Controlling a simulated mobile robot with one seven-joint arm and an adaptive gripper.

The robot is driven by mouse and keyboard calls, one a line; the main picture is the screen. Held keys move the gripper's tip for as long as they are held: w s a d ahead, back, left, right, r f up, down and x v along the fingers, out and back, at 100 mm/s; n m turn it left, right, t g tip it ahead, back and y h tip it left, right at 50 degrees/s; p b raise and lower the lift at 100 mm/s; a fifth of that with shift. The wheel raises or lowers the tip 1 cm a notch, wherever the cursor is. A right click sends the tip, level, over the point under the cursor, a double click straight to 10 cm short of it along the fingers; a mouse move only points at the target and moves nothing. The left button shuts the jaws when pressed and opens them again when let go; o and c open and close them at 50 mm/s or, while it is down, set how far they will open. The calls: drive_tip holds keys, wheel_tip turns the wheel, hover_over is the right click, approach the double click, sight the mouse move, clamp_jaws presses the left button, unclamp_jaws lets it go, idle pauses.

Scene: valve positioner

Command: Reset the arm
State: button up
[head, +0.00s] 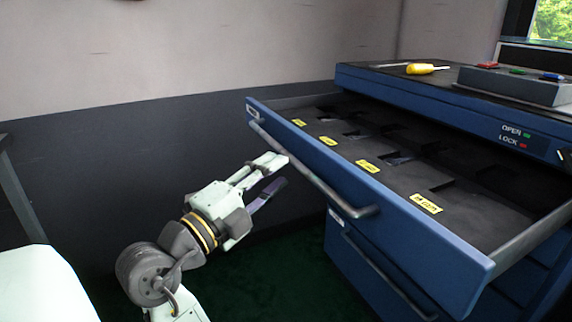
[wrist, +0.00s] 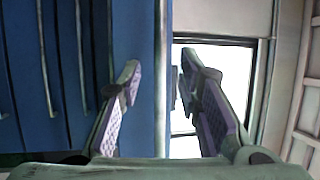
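My gripper (head: 280,174) is in the middle of the head view, just left of the open drawer's front. Its fingers are apart and nothing is between them. In the wrist view my gripper (wrist: 158,78) also shows open, with two purple-padded fingers spread. The blue drawer front (head: 400,215) carries a long grey handle (head: 310,170). The fingertips are close to the handle in the head view; I cannot tell the exact gap. In the wrist view a rail (wrist: 161,70), seemingly the handle, runs beyond the fingers beside a blue panel (wrist: 135,30).
The pulled-out drawer has dark foam compartments (head: 470,215) with yellow labels. On the cabinet top (head: 395,80) lie a yellow-handled screwdriver (head: 425,69) and a grey button box (head: 515,85). Another drawer handle (head: 385,275) is below. Open floor lies beneath my arm.

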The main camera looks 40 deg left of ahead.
drive_tip(key=shift+s+f, duration=0.15)
drive_tip(key=shift+s, duration=0.7)
